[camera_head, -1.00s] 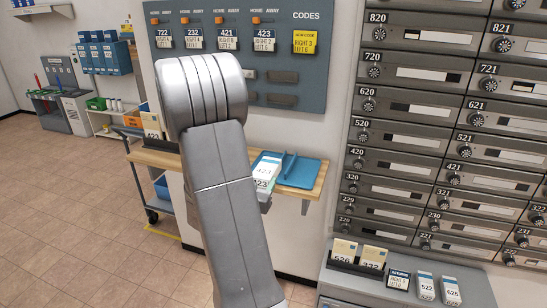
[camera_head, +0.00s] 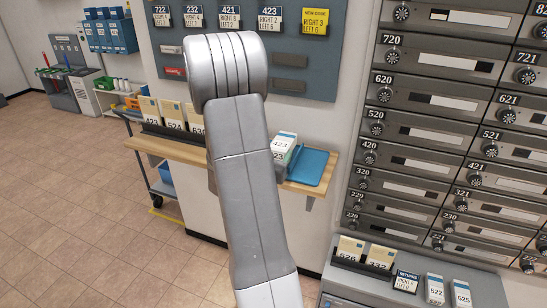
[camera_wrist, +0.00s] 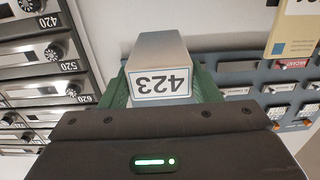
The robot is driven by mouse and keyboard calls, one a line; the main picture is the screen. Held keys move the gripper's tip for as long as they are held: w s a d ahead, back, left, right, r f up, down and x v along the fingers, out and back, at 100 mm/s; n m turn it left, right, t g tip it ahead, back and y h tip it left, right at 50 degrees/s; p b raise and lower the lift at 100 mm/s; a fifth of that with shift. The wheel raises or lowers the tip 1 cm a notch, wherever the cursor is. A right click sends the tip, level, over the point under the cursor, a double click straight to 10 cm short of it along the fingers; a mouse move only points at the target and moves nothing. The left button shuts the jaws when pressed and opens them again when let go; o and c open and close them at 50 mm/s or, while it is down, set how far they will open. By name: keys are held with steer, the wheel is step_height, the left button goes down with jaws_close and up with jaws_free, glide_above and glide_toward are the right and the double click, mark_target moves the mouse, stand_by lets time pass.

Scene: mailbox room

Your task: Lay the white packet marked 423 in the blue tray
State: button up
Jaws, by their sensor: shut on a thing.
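The white packet marked 423 (camera_head: 284,141) is in my gripper, over the left part of the blue tray (camera_head: 317,167) in the head view. It hides that part of the tray, and I cannot tell whether it touches the tray. In the wrist view the packet (camera_wrist: 160,83) sits between the green fingers of my gripper (camera_wrist: 161,92), its label upside down. My gripper is shut on it. In the head view my arm hides most of the gripper.
The tray stands on a wooden shelf (camera_head: 170,149) under a blue-grey codes board (camera_head: 345,60). A rack of cream packets (camera_head: 174,116) is at the shelf's left. Mailboxes (camera_head: 430,150) fill the right wall. A grey cabinet with several packets (camera_head: 345,280) is at front right.

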steer(key=w, duration=0.1)
steer(key=w+d+f, duration=0.1)
steer(key=w, duration=0.1)
steer(key=w+d+f, duration=0.1)
steer(key=w, duration=0.1)
steer(key=shift+w+f, duration=0.15)
steer(key=shift+w, duration=0.1)
steer(key=shift+w+f+b, duration=0.15)
steer(key=shift+f+b, duration=1.65)
steer(key=shift+b, duration=0.3)
steer(key=o, duration=1.1)
steer(key=shift+c, duration=0.2)
steer(key=shift+b, duration=0.3)
steer(key=b+v, duration=0.2)
steer(key=v, duration=1)
